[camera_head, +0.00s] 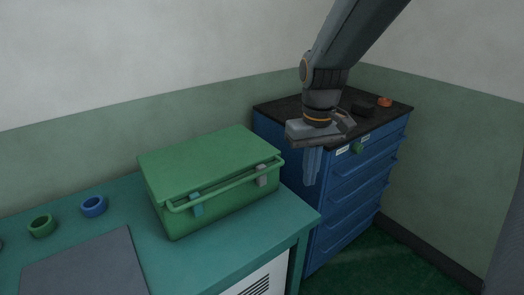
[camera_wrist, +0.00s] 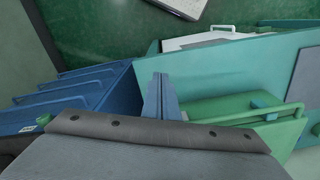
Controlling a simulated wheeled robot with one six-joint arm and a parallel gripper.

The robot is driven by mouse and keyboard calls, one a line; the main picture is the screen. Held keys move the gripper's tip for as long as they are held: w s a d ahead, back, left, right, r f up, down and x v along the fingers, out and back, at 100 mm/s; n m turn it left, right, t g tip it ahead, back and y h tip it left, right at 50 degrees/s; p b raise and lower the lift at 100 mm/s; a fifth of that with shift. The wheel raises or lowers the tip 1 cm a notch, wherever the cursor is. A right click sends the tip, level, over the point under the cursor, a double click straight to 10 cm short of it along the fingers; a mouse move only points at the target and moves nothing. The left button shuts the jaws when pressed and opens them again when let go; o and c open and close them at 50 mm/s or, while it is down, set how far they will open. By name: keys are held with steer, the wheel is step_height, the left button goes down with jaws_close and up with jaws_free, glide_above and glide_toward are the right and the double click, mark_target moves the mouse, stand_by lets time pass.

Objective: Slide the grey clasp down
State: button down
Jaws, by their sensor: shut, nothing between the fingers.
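The grey clasp (camera_head: 261,176) is on the right part of the front of a green lidded box (camera_head: 212,160), behind the front bar. A blue clasp (camera_head: 197,204) is on the left part of the same front. The box lid looks closed. My gripper (camera_head: 311,180) is shut and empty, pointing down to the right of the box and apart from it, in front of the blue cabinet. In the wrist view, my gripper's fingers (camera_wrist: 160,85) are together, with part of the green box (camera_wrist: 214,107) beside them.
The box stands on a teal bench (camera_head: 228,258). A blue ring cup (camera_head: 93,206), a green ring cup (camera_head: 41,225) and a grey mat (camera_head: 85,268) are at left. The blue drawer cabinet (camera_head: 350,185) with a dark top stands at right, close to my gripper.

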mark_target(262, 167)
steer(key=w+a+r+n+p, duration=0.3)
steer(key=w+a+r, duration=0.7)
steer(key=a+r, duration=0.1)
steer(key=shift+w+a+r+n, duration=0.2)
steer(key=shift+w+r+n, duration=0.2)
steer(key=shift+r, duration=0.05)
step_height(262, 167, down, 14)
steer(key=p, duration=0.5)
steer(key=shift+f, duration=0.1)
step_height(262, 167, down, 3)
steer(key=shift+f+b, duration=0.2)
steer(key=shift+b, duration=0.65)
steer(key=shift+s, duration=0.1)
